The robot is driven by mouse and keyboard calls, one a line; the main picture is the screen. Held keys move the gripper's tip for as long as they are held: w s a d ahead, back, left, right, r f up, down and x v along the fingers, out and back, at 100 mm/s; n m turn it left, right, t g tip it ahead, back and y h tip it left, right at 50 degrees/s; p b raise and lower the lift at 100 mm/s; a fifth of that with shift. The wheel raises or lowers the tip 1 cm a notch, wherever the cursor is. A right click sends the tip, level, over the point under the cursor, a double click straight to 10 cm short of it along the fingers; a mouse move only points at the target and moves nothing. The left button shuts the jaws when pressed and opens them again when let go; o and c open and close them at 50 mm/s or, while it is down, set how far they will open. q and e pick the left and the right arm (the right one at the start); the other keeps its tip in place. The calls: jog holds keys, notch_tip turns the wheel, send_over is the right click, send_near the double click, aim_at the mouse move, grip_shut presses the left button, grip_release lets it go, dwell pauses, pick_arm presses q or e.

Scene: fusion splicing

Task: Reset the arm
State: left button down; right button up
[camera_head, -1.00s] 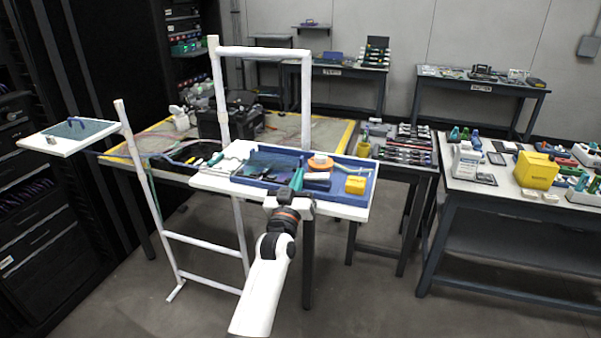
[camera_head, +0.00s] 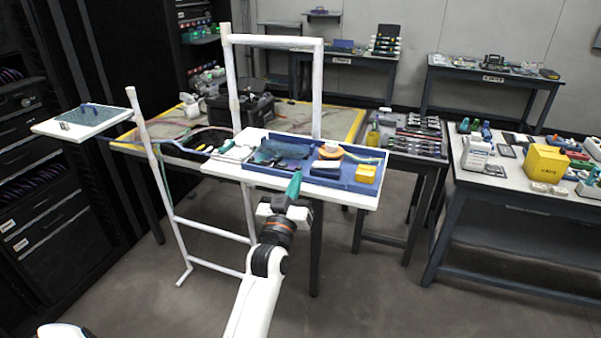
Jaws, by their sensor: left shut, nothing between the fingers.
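My left gripper (camera_head: 294,186) is in the middle of the head view, at the end of the white arm that rises from the bottom. It is shut and empty. A narrow teal part shows at its front end. Its tip overlaps the front edge of a white-rimmed tray table (camera_head: 345,199) with a blue inside, and I cannot tell whether they touch. My right gripper is not in view.
The tray holds a yellow box (camera_head: 366,173), an orange roll (camera_head: 330,152) and tools. A white frame (camera_head: 230,80) rises beside it. A small white shelf (camera_head: 60,131) stands left. Workbenches stand behind and right. The floor at front right is clear.

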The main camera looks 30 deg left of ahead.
pick_arm(q)
jog(key=shift+s, duration=0.45)
